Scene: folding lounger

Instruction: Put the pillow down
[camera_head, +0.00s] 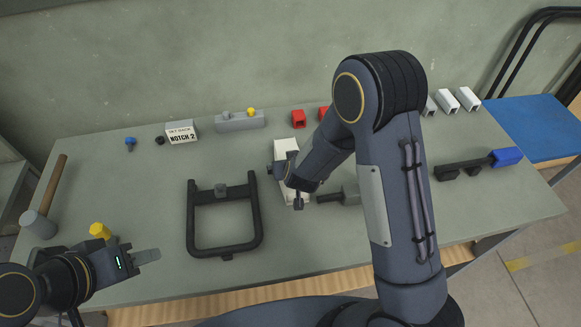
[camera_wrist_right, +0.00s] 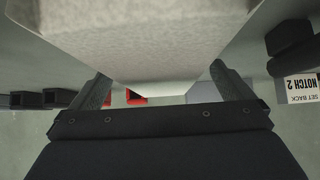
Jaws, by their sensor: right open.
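The pillow (camera_head: 286,147) is a pale, off-white block near the middle of the grey table, partly hidden behind my right arm. In the right wrist view the pale pillow (camera_wrist_right: 150,45) fills the top middle. My right gripper (camera_head: 285,186) is at the pillow, with its fingertips on either side of it. In the wrist view the right gripper (camera_wrist_right: 165,92) has its two fingers wide apart. I cannot tell whether they touch the pillow. My left gripper (camera_head: 140,257) is at the table's front left, away from the pillow, and its finger gap is unclear.
A dark U-shaped frame (camera_head: 190,222) lies left of the pillow. A sign reading NOTCH 2 (camera_head: 183,136), a grey block (camera_head: 238,123) and red parts (camera_head: 298,119) stand at the back. A mallet (camera_head: 40,222) lies far left, a blue-ended bar (camera_head: 507,157) right. The front right table is clear.

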